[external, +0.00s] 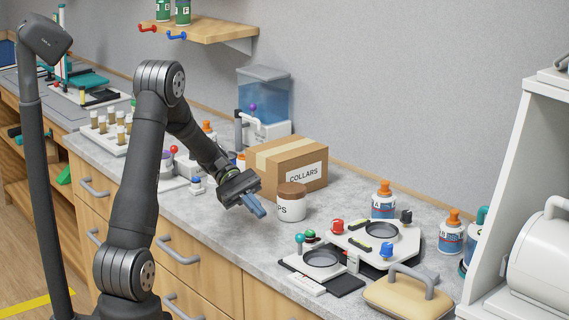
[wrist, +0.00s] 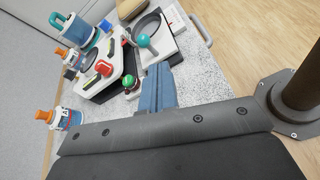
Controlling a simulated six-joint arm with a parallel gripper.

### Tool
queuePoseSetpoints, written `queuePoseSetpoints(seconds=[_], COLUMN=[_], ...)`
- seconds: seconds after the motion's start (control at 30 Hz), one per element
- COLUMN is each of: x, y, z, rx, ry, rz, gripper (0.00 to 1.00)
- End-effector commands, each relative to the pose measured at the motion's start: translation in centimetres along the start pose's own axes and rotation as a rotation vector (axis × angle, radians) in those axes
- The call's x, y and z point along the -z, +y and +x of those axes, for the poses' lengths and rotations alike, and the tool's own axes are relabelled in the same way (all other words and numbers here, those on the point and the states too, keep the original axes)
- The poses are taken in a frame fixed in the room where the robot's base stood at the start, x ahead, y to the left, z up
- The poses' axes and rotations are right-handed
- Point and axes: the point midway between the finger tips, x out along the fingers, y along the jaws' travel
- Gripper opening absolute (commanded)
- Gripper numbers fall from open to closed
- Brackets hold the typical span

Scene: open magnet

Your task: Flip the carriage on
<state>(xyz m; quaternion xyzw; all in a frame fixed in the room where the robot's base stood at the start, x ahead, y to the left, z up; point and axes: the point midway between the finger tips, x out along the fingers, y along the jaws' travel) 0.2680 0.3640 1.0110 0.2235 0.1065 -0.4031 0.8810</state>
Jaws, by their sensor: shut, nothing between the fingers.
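No label reading "carriage" is legible, so I cannot tell which control it is. A small white station (external: 300,266) with a dark round dish stands at the front right of the counter; it also shows in the wrist view (wrist: 168,44). It has a teal ball knob (external: 299,239), seen in the wrist view (wrist: 143,40), and a green knob (external: 310,235) behind it. A larger white station (external: 405,245) beside it carries a red knob (external: 337,226), a blue knob (external: 387,250) and a black knob (external: 406,216). My gripper (external: 259,209) is shut and empty, above the counter left of both stations.
A white jar (external: 291,207) with a brown lid and a cardboard box (external: 288,168) marked COLLARS stand close behind my gripper. Orange-capped bottles (external: 383,204) stand behind the stations. A tan handled block (external: 407,297) is at the front right. Bare counter lies between gripper and stations.

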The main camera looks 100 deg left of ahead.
Motion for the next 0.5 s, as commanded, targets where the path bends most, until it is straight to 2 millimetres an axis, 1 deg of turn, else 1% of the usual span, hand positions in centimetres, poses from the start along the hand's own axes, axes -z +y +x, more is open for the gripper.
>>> queuePoseSetpoints(seconds=[0.03, 0.1, 0.2, 0.33, 0.5], x=[0.6, 1.0, 1.5, 1.8, 1.9], y=[-0.4, -0.7, -1.1, -1.3, -1.3], z=[-1.0, -2.0, -3.1, -3.9, -4.1], rx=[-0.055, -0.116, -0.177, -0.219, -0.229], ry=[-0.027, -0.064, -0.109, -0.141, -0.151], rz=[-0.089, -0.194, -0.303, -0.378, -0.397], gripper=[0.0, 0.0, 0.0, 0.0, 0.0])
